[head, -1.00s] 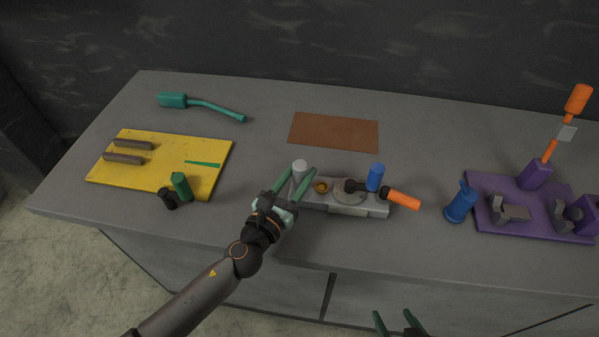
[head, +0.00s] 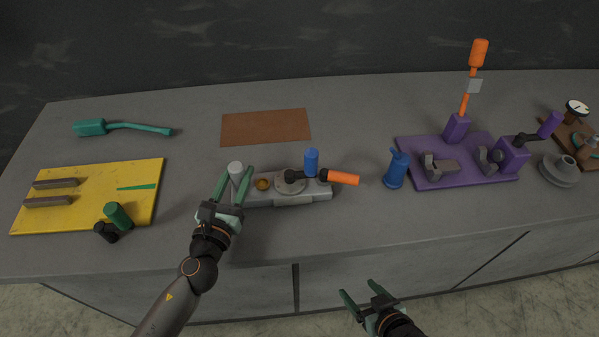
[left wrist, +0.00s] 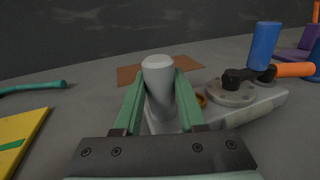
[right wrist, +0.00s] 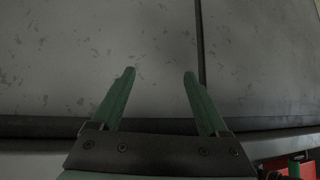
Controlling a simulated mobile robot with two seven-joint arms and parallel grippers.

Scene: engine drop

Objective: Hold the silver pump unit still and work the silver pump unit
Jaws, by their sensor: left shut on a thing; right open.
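The silver pump unit (head: 292,200) lies on the grey table, a flat block with a round plate, a brass-coloured fitting and a black link to an orange handle (head: 343,178). A blue cylinder (head: 311,162) stands at its back edge. A grey post (head: 236,170) rises at its left end. My left gripper (head: 233,190) is shut on this post, with one finger on each side; the left wrist view shows the post (left wrist: 159,85) between the fingers.
A yellow board (head: 85,215) with dark bars lies left, with green and black knobs by it. A teal tool (head: 125,127) and a brown mat (head: 265,127) lie behind. A blue piece (head: 396,170) and a purple base (head: 470,180) with an orange lever stand right. The front strip is clear.

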